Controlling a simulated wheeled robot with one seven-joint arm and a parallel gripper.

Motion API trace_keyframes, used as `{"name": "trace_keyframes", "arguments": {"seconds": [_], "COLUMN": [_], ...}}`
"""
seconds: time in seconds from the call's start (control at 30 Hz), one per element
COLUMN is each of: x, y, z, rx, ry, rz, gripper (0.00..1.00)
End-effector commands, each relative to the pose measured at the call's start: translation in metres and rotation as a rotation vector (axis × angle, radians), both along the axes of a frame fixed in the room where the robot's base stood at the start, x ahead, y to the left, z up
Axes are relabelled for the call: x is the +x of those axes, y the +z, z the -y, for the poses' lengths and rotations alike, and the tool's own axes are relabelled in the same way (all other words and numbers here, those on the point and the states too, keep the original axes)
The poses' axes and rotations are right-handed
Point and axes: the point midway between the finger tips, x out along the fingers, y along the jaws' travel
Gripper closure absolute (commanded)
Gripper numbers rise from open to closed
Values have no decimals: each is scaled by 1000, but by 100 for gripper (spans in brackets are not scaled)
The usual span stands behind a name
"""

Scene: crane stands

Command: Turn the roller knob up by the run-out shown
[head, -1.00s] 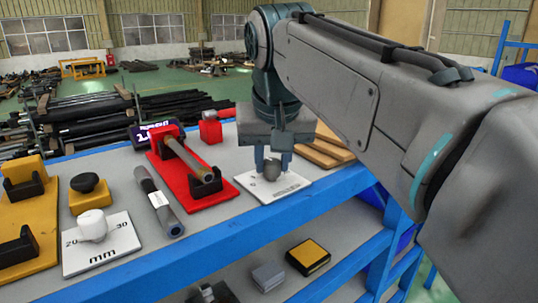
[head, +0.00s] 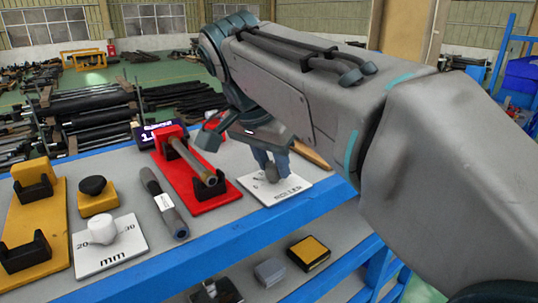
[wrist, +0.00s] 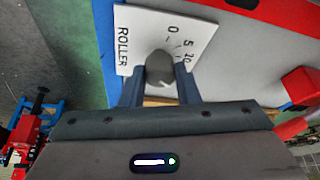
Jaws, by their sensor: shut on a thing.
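The roller knob (head: 271,174) is a grey round knob on a white plate (head: 298,189) marked ROLLER, at the front edge of the upper shelf. My gripper (head: 271,164) is over it, with its fingers shut on the knob from both sides. The wrist view also shows the knob (wrist: 160,67) between my two fingers, with the figures 0, 5 and 10 printed beyond it. A small pale mark shows on the knob there. A dark display (head: 157,135) stands at the back; my view of its reading is partly blocked and too small to read surely.
A red stand (head: 212,193) holding a grey bar (head: 190,160) is just left of the plate. A loose tube (head: 163,203), a white mm knob (head: 102,229) and a yellow stand (head: 35,222) are farther left. A blue rail (head: 210,246) edges the shelf.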

Motion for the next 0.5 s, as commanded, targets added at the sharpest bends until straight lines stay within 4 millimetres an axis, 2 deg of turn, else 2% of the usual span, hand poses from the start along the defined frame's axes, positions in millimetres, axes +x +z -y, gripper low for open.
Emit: {"name": "trace_keyframes", "arguments": {"seconds": [0.5], "x": [0], "y": [-1], "z": [0], "rx": [0], "ry": [-40], "rz": [-1], "gripper": [94]}}
